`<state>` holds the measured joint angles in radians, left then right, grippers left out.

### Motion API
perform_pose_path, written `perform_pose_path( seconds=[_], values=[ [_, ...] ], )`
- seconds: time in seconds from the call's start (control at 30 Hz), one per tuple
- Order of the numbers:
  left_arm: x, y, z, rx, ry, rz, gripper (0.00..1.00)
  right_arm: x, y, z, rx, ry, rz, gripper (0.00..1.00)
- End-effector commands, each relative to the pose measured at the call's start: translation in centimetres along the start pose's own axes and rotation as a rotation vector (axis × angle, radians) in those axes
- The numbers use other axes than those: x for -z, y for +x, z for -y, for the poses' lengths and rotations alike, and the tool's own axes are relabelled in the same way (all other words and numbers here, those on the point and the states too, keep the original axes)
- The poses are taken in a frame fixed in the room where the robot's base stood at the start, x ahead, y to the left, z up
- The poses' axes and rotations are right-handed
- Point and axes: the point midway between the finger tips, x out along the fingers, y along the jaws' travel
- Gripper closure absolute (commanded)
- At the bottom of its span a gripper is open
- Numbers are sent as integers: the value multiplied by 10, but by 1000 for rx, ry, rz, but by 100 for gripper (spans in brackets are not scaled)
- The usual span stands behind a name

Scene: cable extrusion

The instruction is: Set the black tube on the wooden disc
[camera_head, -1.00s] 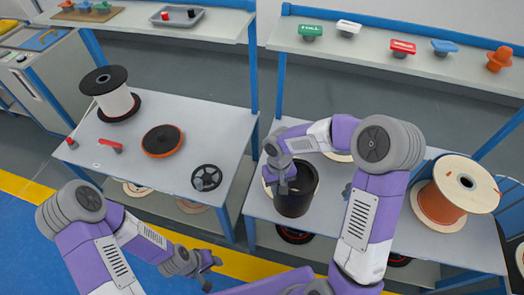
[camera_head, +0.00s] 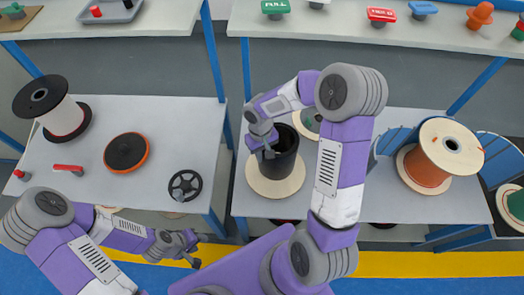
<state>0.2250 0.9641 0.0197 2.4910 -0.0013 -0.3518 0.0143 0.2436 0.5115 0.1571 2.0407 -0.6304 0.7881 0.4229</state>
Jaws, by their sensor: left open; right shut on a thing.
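The black tube (camera_head: 285,163) is upright over the pale wooden disc (camera_head: 275,190) on the right-hand table. The disc's rim shows to the left, front and right of the tube. The tube's base looks at or very near the disc, but I cannot tell for sure whether they touch. My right gripper (camera_head: 266,148) is shut on the tube's left wall at its rim. My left gripper (camera_head: 190,250) is open and empty, in front of the left table and away from the tube.
An orange-brown cable spool (camera_head: 432,160) stands at right. The left table holds a black-topped spool (camera_head: 60,112), an orange-rimmed disc (camera_head: 127,152) and a black handwheel (camera_head: 185,185).

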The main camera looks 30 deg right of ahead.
Motion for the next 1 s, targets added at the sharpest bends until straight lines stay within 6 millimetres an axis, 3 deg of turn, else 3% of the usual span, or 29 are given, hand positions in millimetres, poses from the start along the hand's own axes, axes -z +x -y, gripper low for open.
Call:
perform_pose_path(
  seconds=[0.1, 0.33, 1.0],
  values=[
    [1, 13, 5, 0, 0, 0, 57, 2, 17, 0, 1, 1, 0, 100],
    [1, 26, 10, 0, 0, 0, 57, 4, 36, 0, 0, 1, 1, 100],
    [1, 27, 10, 0, 0, 0, 57, 5, 37, 0, 0, 1, 0, 100]
  ],
)
